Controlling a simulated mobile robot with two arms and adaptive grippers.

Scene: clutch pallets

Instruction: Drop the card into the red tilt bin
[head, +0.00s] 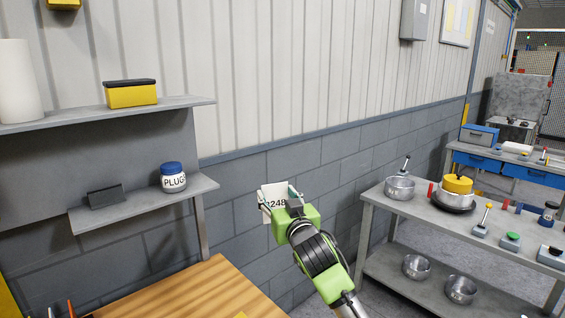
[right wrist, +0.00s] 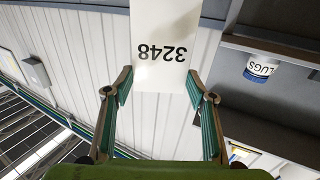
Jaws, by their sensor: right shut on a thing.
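The white card (head: 273,191) with the number 3248 is held up in front of the grey block wall. My right gripper (head: 280,201) is shut on the card, with a finger at each side edge. In the right wrist view the card (right wrist: 165,35) sticks out beyond the fingertips (right wrist: 160,85), its number upside down. I see no red tilt bin in either view. My left gripper is not in view.
A shelf unit (head: 140,205) at left bears a PLUGS jar (head: 173,178) and a yellow box (head: 131,94). A wooden table (head: 195,295) lies at lower left. A grey bench (head: 400,213) with metal bowls, a yellow pot (head: 457,186) and small tools stands at right.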

